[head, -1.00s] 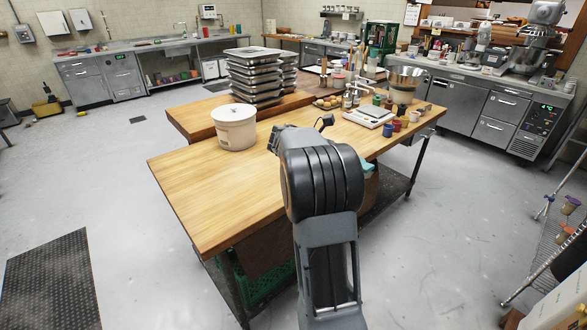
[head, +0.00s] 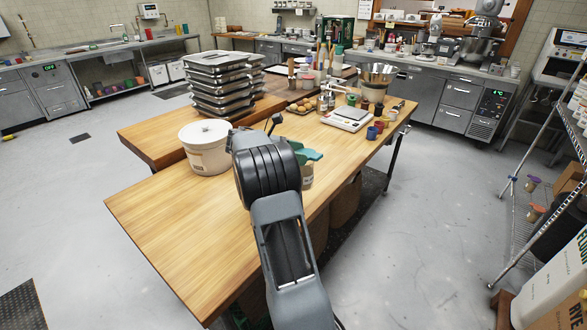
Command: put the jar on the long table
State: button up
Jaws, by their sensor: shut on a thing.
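The long table (head: 165,235) has a pale wooden top and fills the middle of the head view. My gripper (head: 306,158) is mostly hidden behind my arm's wrist, with teal parts showing to its right. It is shut on the jar (head: 308,181), of which only a small brownish, labelled strip shows just below the teal. The jar appears in front of the tabletop near its right long edge. I cannot tell whether it touches the wood.
A white lidded tub (head: 205,150) stands close left of my wrist. Stacked metal trays (head: 222,85) are behind it. A scale (head: 346,119), small cups (head: 373,131) and a steel bowl (head: 378,73) crowd the far end. The table's near left part is bare.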

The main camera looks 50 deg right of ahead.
jog(key=w+d+f+p, duration=0.1)
jog(key=w+d+f, duration=0.4)
jog(key=f, duration=0.5)
jog(key=shift+w+f+p, duration=0.15)
jog(key=shift+w+p, duration=0.2)
jog(key=shift+w, duration=0.3)
jog(key=shift+f, duration=0.15)
jog(key=o, duration=1.6)
